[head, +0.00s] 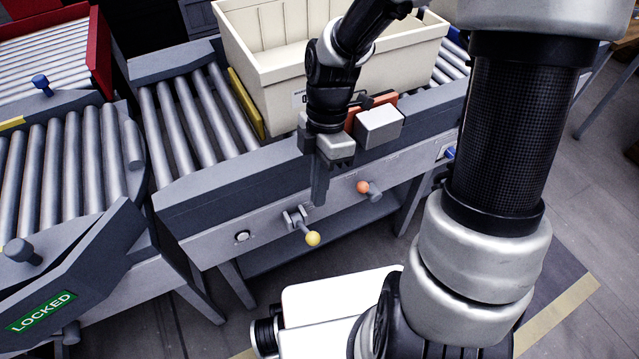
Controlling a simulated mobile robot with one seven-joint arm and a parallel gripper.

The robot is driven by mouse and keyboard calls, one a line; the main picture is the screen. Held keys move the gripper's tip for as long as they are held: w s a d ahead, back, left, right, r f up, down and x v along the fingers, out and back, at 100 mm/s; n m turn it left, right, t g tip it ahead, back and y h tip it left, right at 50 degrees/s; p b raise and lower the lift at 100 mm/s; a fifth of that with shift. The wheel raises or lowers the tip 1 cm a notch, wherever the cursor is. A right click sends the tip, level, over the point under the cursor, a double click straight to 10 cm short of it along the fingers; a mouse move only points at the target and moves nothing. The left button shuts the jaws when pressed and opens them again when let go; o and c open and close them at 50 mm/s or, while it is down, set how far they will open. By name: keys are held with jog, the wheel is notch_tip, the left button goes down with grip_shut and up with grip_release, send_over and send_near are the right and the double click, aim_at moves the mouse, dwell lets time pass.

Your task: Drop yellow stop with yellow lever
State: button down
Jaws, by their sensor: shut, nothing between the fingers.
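The yellow lever (313,238) sticks out from the front panel of the conveyor, its round yellow knob lowest and its bracket above it. The yellow stop (247,103) is a yellow bar standing across the rollers, raised against the left side of the cream crate (280,92). My gripper (319,197) points down, shut and empty, in front of the conveyor's side rail. It appears just above and slightly right of the yellow knob in the picture. I cannot tell whether it touches the lever.
An orange-knobbed lever (363,187) sits right of the yellow one, and a white button (242,237) sits left. A grey box (379,127) is mounted on the rail. The rollers (190,120) left of the stop are empty. A green LOCKED sign (41,311) marks the left conveyor section.

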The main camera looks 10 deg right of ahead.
aim_at(314, 234)
jog(key=b+x, duration=0.3)
jog(key=x, duration=0.6)
jog(key=shift+f, duration=0.15)
